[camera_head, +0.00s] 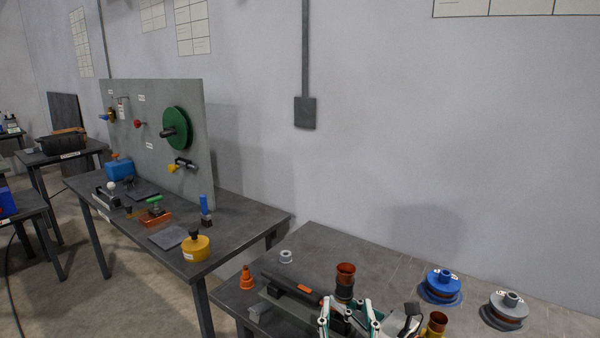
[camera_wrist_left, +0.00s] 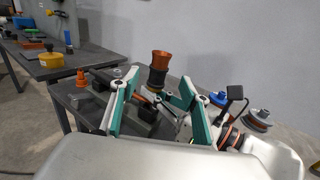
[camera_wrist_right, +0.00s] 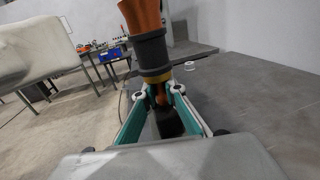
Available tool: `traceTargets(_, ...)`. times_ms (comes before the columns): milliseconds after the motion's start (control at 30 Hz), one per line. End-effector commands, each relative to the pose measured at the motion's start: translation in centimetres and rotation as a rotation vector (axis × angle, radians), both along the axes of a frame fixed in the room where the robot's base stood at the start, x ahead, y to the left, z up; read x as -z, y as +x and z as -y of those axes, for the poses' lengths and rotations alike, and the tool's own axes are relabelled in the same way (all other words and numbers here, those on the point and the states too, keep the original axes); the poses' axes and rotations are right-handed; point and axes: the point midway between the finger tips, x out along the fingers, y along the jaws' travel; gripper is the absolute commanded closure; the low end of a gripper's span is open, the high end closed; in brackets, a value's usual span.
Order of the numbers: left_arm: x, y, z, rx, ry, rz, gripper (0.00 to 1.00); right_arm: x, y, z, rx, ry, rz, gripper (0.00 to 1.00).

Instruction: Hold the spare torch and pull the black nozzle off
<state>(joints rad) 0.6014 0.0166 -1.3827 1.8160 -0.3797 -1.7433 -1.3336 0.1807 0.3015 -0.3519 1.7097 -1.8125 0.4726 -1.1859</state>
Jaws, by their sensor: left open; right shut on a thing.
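The spare torch (camera_head: 344,282) stands upright, with a copper-coloured cup on top and a dark collar, which I take for the black nozzle, under it. It also shows in the left wrist view (camera_wrist_left: 159,66) and, close up, in the right wrist view (camera_wrist_right: 150,50), with a gold ring below the collar. My right gripper (camera_wrist_right: 160,95) is shut on the torch below that ring. My left gripper (camera_head: 348,305) is open and empty; in the left wrist view its fingertips (camera_wrist_left: 154,92) flank the torch's lower part. I cannot tell the gap between them.
An orange cone (camera_head: 247,279), a pale ring (camera_head: 286,256) and a dark bar with an orange patch (camera_head: 290,287) are on the table. A blue reel (camera_head: 443,283) and grey reel (camera_head: 508,306) stand right. A copper-and-yellow piece (camera_head: 436,323) is beside my right wrist. Table space behind the torch is clear.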

Motion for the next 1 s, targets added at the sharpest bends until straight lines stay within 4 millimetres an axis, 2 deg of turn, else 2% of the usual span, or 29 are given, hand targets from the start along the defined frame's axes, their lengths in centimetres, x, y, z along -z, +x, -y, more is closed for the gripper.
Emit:
traceTargets(600,-0.2,8.3,0.7,-0.002,0.000,0.004,0.54,0.0,0.0,0.0,0.000,0.000,0.000,1.00)
traceTargets(800,-0.1,9.8,1.0,0.000,-0.001,0.002,0.54,0.0,0.0,0.0,0.001,0.000,0.000,1.00)
traceTargets(1000,-0.1,10.3,1.1,0.000,-0.003,0.001,0.54,0.0,0.0,0.0,0.001,0.000,0.000,1.00)
